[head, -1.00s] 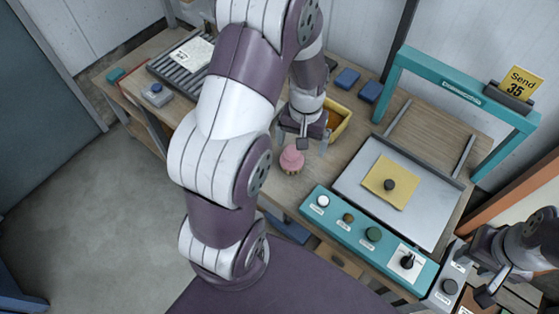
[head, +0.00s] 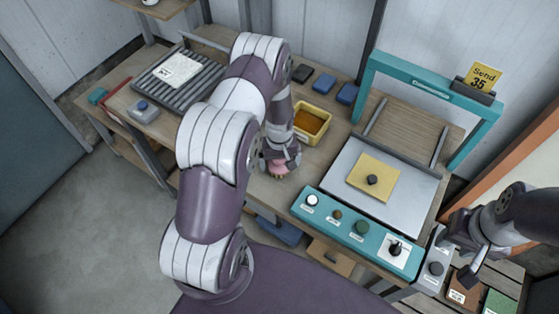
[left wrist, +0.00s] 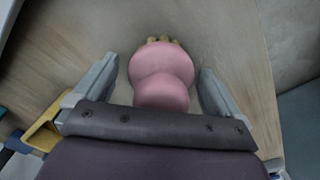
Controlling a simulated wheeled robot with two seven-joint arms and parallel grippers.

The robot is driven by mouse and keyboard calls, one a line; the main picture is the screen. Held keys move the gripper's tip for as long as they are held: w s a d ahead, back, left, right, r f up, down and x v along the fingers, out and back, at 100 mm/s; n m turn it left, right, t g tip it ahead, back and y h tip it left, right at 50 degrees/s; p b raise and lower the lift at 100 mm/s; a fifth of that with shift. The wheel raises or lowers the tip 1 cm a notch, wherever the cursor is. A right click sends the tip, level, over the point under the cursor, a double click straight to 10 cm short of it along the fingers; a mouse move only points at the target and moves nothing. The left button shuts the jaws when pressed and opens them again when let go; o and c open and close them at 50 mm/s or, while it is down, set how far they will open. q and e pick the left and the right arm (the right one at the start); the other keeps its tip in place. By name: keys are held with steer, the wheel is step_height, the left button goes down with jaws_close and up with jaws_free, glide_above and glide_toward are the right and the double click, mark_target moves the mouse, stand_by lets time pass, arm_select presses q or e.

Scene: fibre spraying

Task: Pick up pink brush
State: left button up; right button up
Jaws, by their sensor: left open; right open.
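The pink brush (left wrist: 162,75) stands between the two open fingers of my left gripper (left wrist: 155,88) in the left wrist view, with a gap on each side. Its yellowish bristle tips show at the top there. In the head view my left gripper (head: 281,172) is down over the brush at the workbench, left of the teal control panel. Only a little of the pink brush (head: 279,168) shows there, the rest hidden by the gripper. My right gripper (head: 474,262) is at the lower right, open and away from the brush.
A yellow tray (head: 325,122) stands just behind my left gripper. A teal-framed press station with a control panel (head: 345,228) and a yellow sheet (head: 374,178) is to the right. A slatted rack (head: 205,88) is at the back left.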

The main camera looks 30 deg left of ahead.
arm_select(q)
steer(key=shift+w+f, duration=0.1)
steer(key=c, duration=0.4)
steer(key=shift+s, duration=0.2)
steer(key=c, duration=0.8)
steer(key=shift+o, duration=0.2)
steer(key=shift+w, duration=0.1)
